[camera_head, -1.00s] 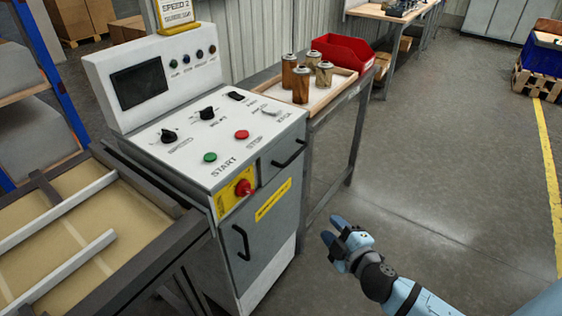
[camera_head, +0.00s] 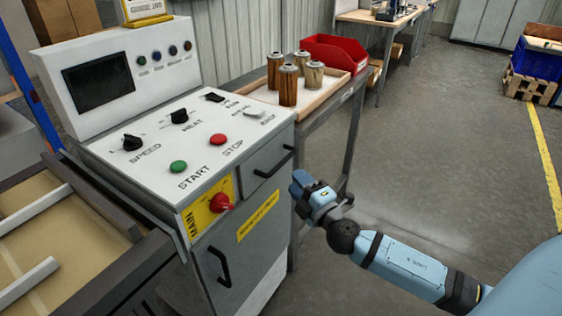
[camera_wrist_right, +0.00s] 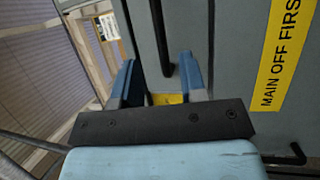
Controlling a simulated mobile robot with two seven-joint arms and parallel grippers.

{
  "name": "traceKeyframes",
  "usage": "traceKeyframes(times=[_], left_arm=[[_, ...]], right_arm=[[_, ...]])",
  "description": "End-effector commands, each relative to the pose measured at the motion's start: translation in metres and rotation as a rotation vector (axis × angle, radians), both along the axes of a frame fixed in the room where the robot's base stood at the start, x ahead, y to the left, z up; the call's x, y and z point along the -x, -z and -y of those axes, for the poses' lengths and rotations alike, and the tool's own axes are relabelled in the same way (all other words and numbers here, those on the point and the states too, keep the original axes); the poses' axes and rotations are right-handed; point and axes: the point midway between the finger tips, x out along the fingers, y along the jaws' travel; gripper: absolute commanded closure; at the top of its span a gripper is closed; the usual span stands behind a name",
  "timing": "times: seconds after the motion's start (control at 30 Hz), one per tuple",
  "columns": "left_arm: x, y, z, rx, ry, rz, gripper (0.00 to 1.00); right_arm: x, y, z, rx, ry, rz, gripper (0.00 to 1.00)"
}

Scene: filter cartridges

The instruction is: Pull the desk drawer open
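The drawer (camera_head: 268,172) is a grey front at the upper right of the control desk (camera_head: 240,150). It looks shut, with a black bar handle (camera_head: 274,163). My right gripper (camera_head: 297,184) is just right of the drawer in the head view, its blue fingers toward the desk. In the right wrist view my right gripper (camera_wrist_right: 160,78) is open, fingers apart with nothing gripped. The drawer handle (camera_wrist_right: 160,38) appears beyond and between the fingertips; I see no contact. My left gripper is not in view.
Below the drawer are a yellow label (camera_head: 258,216) and a door with its own black handle (camera_head: 220,267). A red main switch (camera_head: 221,202) protrudes left of the drawer. A side table holds several cartridges (camera_head: 288,85) and a red bin (camera_head: 337,54).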

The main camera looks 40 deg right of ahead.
Motion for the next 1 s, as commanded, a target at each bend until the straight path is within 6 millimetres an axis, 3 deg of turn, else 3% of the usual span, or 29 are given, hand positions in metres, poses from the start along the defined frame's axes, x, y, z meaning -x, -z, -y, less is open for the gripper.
traceKeyframes(times=[0.2, 0.4, 0.87, 1.0], left_arm=[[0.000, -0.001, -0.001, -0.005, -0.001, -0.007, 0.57], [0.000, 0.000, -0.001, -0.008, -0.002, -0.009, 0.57], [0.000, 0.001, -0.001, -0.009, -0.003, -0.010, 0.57], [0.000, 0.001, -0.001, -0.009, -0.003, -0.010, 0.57]], right_arm=[[-0.041, -0.008, 0.001, 0.002, 0.000, 0.001, 0.61], [-0.067, -0.012, 0.001, 0.000, 0.001, 0.001, 0.61], [-0.077, -0.013, 0.001, -0.001, 0.001, -0.002, 0.61], [-0.077, -0.013, 0.001, -0.001, 0.001, -0.001, 0.91]])
